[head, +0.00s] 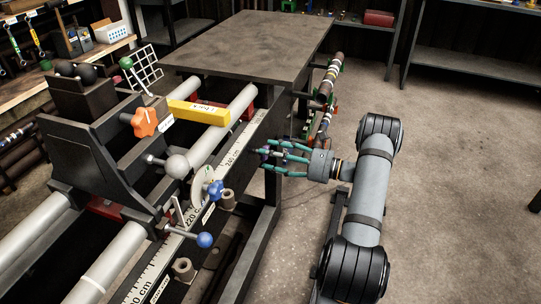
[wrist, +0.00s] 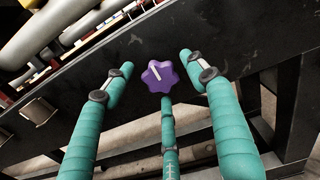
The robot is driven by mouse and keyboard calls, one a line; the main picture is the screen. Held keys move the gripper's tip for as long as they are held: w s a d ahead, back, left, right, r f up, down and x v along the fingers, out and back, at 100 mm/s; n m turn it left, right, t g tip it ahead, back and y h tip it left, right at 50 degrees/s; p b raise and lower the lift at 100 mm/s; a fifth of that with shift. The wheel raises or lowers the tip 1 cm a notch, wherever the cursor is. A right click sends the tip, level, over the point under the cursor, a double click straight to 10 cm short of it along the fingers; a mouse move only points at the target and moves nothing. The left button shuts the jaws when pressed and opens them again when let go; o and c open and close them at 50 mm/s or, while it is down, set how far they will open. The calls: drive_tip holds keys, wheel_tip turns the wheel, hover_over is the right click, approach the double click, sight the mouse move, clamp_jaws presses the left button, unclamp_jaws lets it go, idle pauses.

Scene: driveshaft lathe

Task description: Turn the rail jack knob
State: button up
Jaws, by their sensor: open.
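A purple star-shaped knob (wrist: 160,76) with a pale line across its face is mounted on the dark side face of the lathe frame, seen in the wrist view. I take it to be the rail jack knob. My gripper (wrist: 158,88) has teal fingers spread open around the knob's outline, one at the left, one at the right and one below. Whether any finger touches it cannot be told. In the head view my gripper (head: 272,153) reaches left to the side of the frame, and its fingers largely hide the purple knob (head: 264,151).
An orange star knob (head: 145,122), a blue star knob (head: 215,189), a blue ball lever (head: 204,240) and a yellow block (head: 198,112) are on the lathe. A dark table (head: 250,45) stands behind. The floor (head: 455,160) at right is clear.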

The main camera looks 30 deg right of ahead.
drive_tip(key=shift+w+a, duration=0.15)
drive_tip(key=shift+w, duration=0.05)
drive_tip(key=shift+c, duration=0.6)
drive_tip(key=c, duration=1)
